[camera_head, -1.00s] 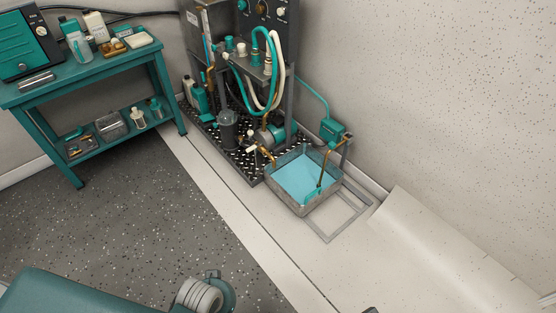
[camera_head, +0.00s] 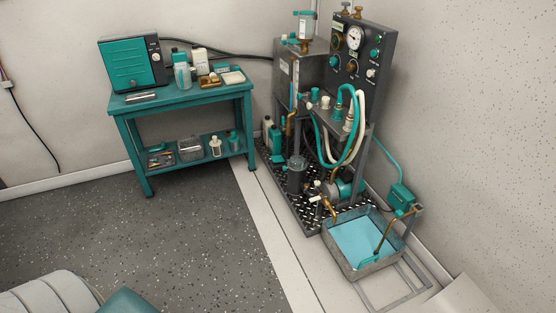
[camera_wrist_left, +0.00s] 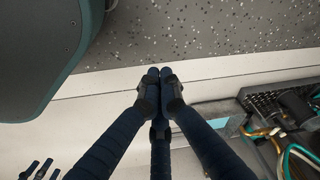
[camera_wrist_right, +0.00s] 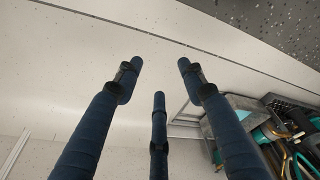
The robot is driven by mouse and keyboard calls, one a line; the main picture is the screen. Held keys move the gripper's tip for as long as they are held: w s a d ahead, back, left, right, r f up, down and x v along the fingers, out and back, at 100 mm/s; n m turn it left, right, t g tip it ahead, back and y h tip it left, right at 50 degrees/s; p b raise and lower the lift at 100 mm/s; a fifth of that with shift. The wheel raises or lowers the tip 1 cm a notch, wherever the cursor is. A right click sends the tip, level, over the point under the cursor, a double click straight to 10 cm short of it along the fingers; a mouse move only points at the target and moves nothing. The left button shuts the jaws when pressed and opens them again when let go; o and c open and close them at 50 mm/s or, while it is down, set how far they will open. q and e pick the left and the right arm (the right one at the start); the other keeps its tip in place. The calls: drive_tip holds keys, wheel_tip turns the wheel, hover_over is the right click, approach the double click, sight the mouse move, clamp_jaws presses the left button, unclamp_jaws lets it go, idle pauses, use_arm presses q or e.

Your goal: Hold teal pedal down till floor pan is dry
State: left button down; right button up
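The metal floor pan (camera_head: 343,264) stands at the foot of the test rig and holds light blue liquid (camera_head: 366,240). I cannot tell whether this piece is the pedal. The pan also shows in the right wrist view (camera_wrist_right: 237,112). My left gripper (camera_wrist_left: 159,72) has its fingers together, with nothing seen between them. My right gripper (camera_wrist_right: 160,64) has its fingers spread and empty, apart from the pan. Neither gripper shows in the head view.
The rig (camera_head: 340,115) carries hoses, a gauge and a pump. A teal box (camera_head: 401,196) sits by the wall, beside the pan. A low grey frame (camera_head: 402,301) extends in front of the pan. A teal workbench (camera_head: 180,98) stands left. The dark floor (camera_head: 190,230) is largely clear.

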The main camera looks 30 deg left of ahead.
use_arm(q)
drive_tip(key=s+a+r+g+p, duration=0.1)
drive_tip(key=s+r+p, duration=0.4)
drive_tip(key=s+p, duration=0.5)
drive_tip(key=s+a+r+p, duration=0.2)
drive_tip(key=s+r+p, duration=0.3)
drive_tip(key=p, duration=2)
drive_tip(key=s, duration=0.5)
drive_tip(key=shift+a+r+g, duration=0.2)
drive_tip(key=shift+r+g, duration=0.05)
drive_tip(key=shift+g, duration=0.15)
use_arm(e)
drive_tip(key=s+d+r+g, duration=0.1)
drive_tip(key=s+r, duration=0.4)
drive_tip(key=s, duration=0.5)
drive_tip(key=s+d+r, duration=0.2)
drive_tip(key=s+r, duration=0.3)
drive_tip(key=s, duration=0.5)
drive_tip(key=shift+d+r+g, duration=0.2)
drive_tip(key=shift+r+g, duration=0.05)
drive_tip(key=shift+g, duration=0.15)
drive_tip(key=shift+c, duration=0.2)
